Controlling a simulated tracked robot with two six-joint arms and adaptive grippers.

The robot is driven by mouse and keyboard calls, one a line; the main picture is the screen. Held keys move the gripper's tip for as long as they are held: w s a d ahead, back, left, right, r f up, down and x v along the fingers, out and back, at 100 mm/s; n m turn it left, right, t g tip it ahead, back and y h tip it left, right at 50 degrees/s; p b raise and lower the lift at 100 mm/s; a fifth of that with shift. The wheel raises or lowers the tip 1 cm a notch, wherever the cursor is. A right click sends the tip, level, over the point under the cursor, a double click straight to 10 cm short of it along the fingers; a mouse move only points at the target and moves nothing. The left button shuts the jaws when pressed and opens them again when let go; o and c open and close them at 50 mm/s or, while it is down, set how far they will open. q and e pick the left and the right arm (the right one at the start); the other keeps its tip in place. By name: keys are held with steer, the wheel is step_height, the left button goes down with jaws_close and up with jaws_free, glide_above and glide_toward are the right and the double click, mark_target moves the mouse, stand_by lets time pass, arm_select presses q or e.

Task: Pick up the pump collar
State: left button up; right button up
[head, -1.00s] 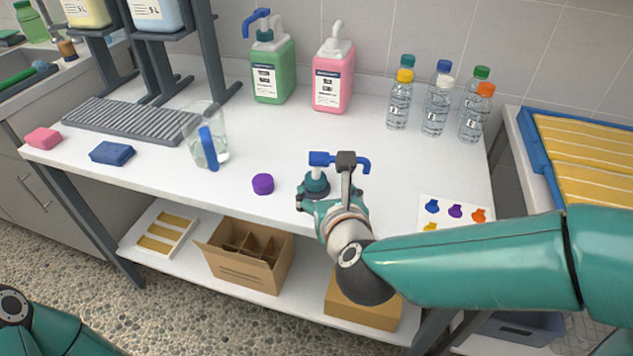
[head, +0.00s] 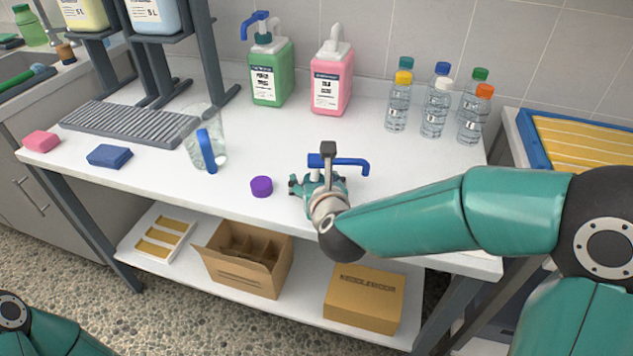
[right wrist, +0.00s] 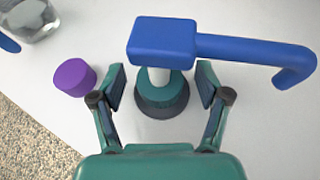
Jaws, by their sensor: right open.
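The pump collar (right wrist: 162,100) is a dark teal ribbed ring with a pale stem and a blue pump head (right wrist: 163,42) whose spout points right. It stands upright on the white counter. In the head view the blue spout (head: 350,163) shows, while my gripper mostly hides the collar. My right gripper (right wrist: 161,82) is open, with one finger on each side of the collar and gaps between; it also shows in the head view (head: 318,186). My left gripper is out of view.
A purple cap (right wrist: 75,77) lies just left of the left finger. A clear jug (head: 205,140) with a blue handle stands farther left. Green (head: 270,72) and pink (head: 332,80) pump bottles and several small bottles stand at the back. The counter's middle is clear.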

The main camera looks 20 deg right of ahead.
steer(key=c, duration=1.2)
steer(key=shift+r, duration=0.15)
